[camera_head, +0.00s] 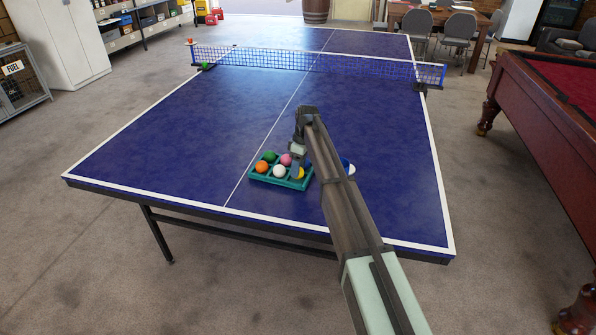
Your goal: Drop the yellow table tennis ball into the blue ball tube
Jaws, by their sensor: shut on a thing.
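The yellow ball (301,173) is at the right end of the teal tray (262,179), partly covered by my gripper. My gripper (297,171) points down at that end of the tray and is shut on the yellow ball. Whether the ball is clear of the tray floor cannot be told. A blue and white round thing (349,168) shows just right of my arm on the table; it may be the blue ball tube, but my arm hides most of it.
The tray also holds an orange ball (262,167), a green ball (268,156), a pink ball (286,159) and a white ball (279,171). The blue table (205,135) is largely clear up to the net (300,60). A pool table (545,105) stands at right.

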